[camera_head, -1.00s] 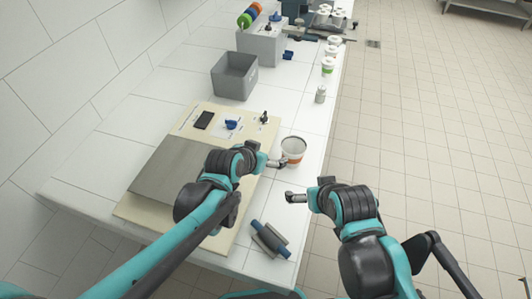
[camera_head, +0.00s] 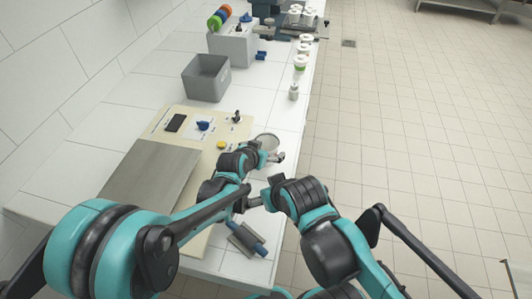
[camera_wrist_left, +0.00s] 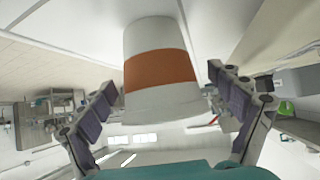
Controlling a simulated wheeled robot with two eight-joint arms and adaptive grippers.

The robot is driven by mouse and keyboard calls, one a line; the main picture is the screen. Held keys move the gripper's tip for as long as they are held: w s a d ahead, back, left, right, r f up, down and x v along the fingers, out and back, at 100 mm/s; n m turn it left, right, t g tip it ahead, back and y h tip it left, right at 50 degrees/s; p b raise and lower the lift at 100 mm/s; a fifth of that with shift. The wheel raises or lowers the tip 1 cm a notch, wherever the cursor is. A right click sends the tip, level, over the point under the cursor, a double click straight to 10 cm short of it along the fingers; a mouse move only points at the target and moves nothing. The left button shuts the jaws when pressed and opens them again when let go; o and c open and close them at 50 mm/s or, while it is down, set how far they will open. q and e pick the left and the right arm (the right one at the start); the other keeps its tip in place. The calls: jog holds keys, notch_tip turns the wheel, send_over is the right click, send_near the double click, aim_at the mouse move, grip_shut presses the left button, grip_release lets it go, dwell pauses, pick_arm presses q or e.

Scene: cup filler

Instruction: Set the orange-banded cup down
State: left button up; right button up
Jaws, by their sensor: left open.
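The orange-banded cup (camera_head: 267,141) stands upright on the white worktop, right of the beige board. In the left wrist view the white cup with its orange band (camera_wrist_left: 160,71) appears upside down, between my two spread fingers. My left gripper (camera_head: 273,157) is at the near side of the cup in the head view and hides part of it. In the left wrist view my left gripper (camera_wrist_left: 162,84) is open around the cup, with no clear grip on it. My right gripper (camera_head: 253,202) is nearer to me, partly hidden by my left arm; its jaws cannot be made out.
The beige board (camera_head: 160,126) carries a grey plate (camera_head: 150,178), a dark device (camera_head: 176,123) and a small yellow disc (camera_head: 222,144). A grey-and-blue roller-like object (camera_head: 247,240) lies near the front edge. A grey bin (camera_head: 206,78) and white containers (camera_head: 300,62) stand farther back.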

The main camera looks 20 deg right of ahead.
pick_arm(q)
jog(key=shift+w+d+f, duration=0.3)
jog(key=shift+s+r, duration=0.1)
jog(key=c, duration=0.9)
jog(key=shift+c, duration=0.2)
